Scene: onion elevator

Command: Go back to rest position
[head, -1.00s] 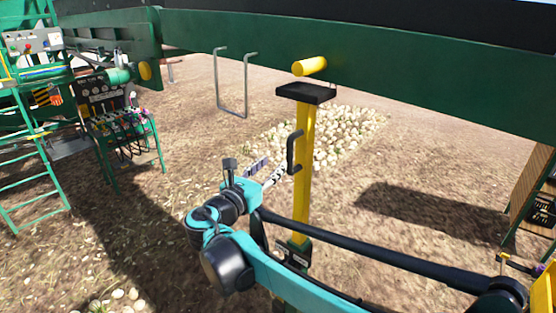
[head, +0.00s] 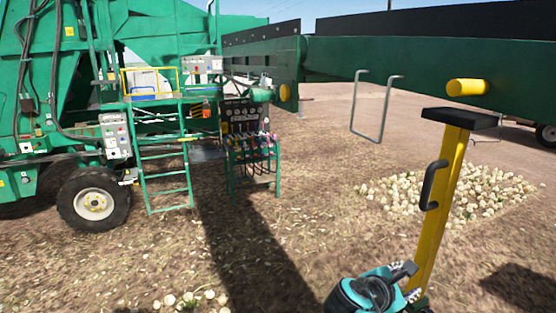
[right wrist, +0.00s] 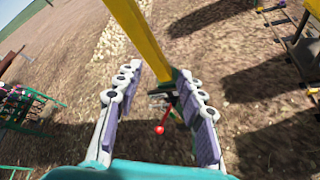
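My right gripper (head: 410,283) shows at the bottom of the head view, low and beside the yellow stand. In the right wrist view its two fingers (right wrist: 160,78) are spread apart with nothing between them. The yellow stand (head: 440,210) is upright under the green conveyor beam, with a black top plate and a black handle. It also shows beyond the fingertips in the right wrist view (right wrist: 140,32). A lever with a red knob (right wrist: 159,129) shows between and below the fingers there. Whether the gripper touches the stand I cannot tell. My left gripper is not in view.
A green conveyor beam (head: 420,75) spans the upper right. A pile of onions (head: 450,195) lies behind the stand. A green machine with a wheel (head: 94,203), a ladder (head: 165,170) and a control panel with hoses (head: 250,140) stand left. Open ground lies between.

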